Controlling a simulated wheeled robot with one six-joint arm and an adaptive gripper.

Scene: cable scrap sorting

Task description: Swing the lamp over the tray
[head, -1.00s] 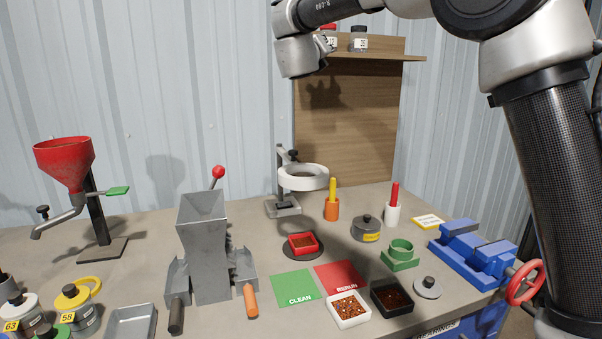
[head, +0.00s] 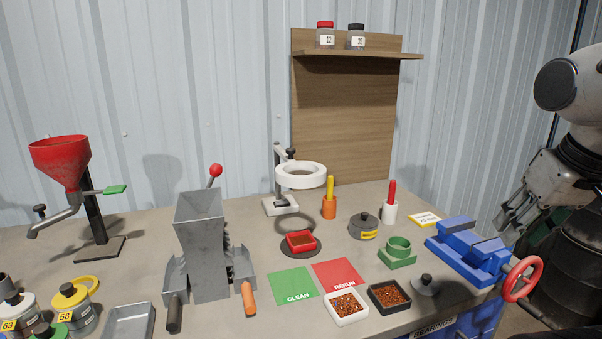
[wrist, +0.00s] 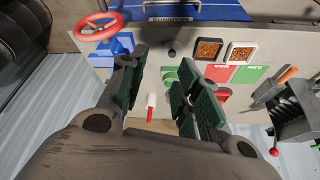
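The lamp is a white ring (head: 301,176) on an arm from a post with a black knob, on a grey base. My gripper (head: 512,218) is at the far right, beside the vise and well away from the lamp. In the wrist view my gripper (wrist: 160,88) has its fingers spread, with nothing between them.
A blue vise (head: 468,250) with a red wheel stands near my gripper. A white tray (head: 330,312) and a black tray (head: 374,301) sit at the front. An orange holder (head: 329,209) stands right of the lamp. A grey hopper press (head: 205,250) stands left.

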